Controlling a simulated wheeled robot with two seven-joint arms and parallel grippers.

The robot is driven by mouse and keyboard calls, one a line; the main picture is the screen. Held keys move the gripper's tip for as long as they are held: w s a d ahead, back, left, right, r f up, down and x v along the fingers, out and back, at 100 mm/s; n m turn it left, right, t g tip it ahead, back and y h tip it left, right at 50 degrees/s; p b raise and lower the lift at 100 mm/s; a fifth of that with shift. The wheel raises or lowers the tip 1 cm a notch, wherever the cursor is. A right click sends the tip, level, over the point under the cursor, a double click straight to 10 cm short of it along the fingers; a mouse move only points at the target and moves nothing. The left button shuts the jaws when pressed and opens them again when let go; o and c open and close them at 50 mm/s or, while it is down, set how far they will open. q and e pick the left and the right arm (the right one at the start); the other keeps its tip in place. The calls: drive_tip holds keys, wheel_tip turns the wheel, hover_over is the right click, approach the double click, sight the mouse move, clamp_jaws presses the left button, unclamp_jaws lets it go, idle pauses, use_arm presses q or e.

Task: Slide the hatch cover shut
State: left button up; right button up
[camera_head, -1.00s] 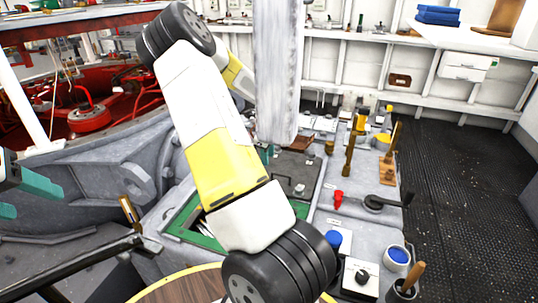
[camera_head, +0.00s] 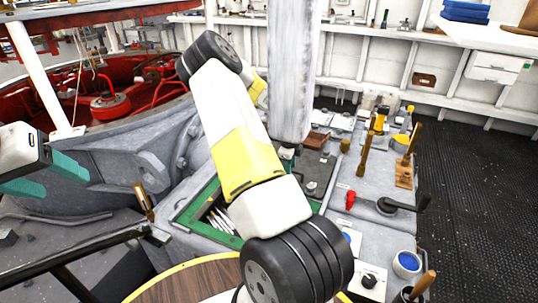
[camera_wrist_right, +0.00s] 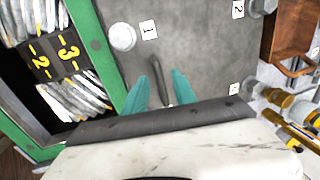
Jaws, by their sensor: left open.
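The hatch has a green frame (camera_head: 190,221) around an open compartment, with pale packed items (camera_head: 217,216) showing inside. A dark grey plate, apparently the hatch cover (camera_head: 318,166), lies at the far side of the opening, partly hidden by my right arm. In the right wrist view the grey plate (camera_wrist_right: 205,50) fills the middle, beside the green frame (camera_wrist_right: 103,60). My right gripper (camera_wrist_right: 160,88) has its teal fingers apart, on either side of a slim dark handle (camera_wrist_right: 158,78); contact is not clear. My left gripper (camera_head: 62,176) is open and empty at the far left, away from the hatch.
A grey post (camera_head: 291,75) stands behind my right arm. A red knob (camera_head: 350,200), a black crank (camera_head: 395,205) and a blue-topped cup (camera_head: 406,263) are right of the hatch. A dark rail (camera_head: 95,243) runs at lower left. The dark floor (camera_head: 475,180) at right is clear.

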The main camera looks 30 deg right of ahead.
drive_tip(key=shift+c, duration=0.4)
clamp_jaws()
idle(0.9)
